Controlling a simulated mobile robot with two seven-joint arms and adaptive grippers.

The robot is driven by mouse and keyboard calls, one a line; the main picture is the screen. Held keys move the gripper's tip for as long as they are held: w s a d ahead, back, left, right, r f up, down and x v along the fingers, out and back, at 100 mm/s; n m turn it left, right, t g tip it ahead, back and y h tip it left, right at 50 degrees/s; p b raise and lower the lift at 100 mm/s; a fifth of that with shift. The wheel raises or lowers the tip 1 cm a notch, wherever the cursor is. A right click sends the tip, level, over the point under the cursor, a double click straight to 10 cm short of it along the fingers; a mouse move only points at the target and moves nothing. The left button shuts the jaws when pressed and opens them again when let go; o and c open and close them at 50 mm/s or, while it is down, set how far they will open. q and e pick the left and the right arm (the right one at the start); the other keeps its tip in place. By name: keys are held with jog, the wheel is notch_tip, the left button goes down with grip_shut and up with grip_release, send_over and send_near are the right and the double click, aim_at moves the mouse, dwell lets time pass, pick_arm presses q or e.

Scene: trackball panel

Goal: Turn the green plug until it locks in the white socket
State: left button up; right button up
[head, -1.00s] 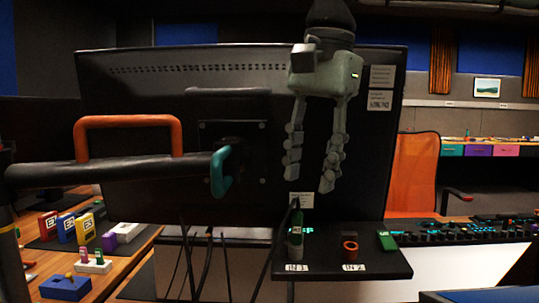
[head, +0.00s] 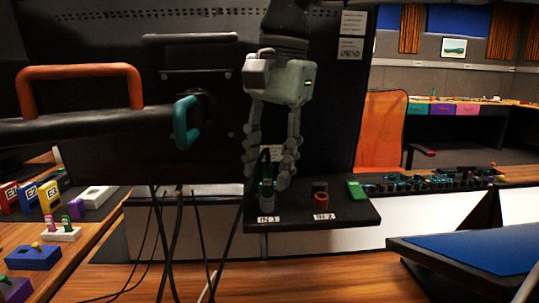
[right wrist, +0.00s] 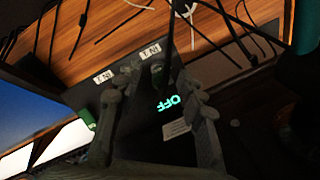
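The green plug (head: 267,172) stands upright in the socket (head: 266,198) above the IN 1 label on the black shelf; the socket looks pale grey and is partly shaded. A black cable rises from the plug. My right gripper (head: 268,176) points down from above with its two fingers apart, one on each side of the plug; I cannot tell whether either touches it. In the right wrist view the plug (right wrist: 158,75) shows between the spread fingers, near their tips. A lit sign there (right wrist: 168,103) reads OFF. My left gripper is not in view.
A green block (head: 356,190) lies at the shelf's right end. The large black panel (head: 100,60) rises behind. Black cables (head: 175,235) hang below it. A blue-topped surface (head: 480,240) is at right.

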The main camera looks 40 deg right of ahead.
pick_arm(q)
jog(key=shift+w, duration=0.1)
pick_arm(e)
grip_shut()
jog(key=c, duration=0.7)
grip_release()
grip_shut()
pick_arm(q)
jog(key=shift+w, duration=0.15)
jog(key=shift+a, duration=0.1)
pick_arm(e)
jog(key=shift+m, duration=0.4)
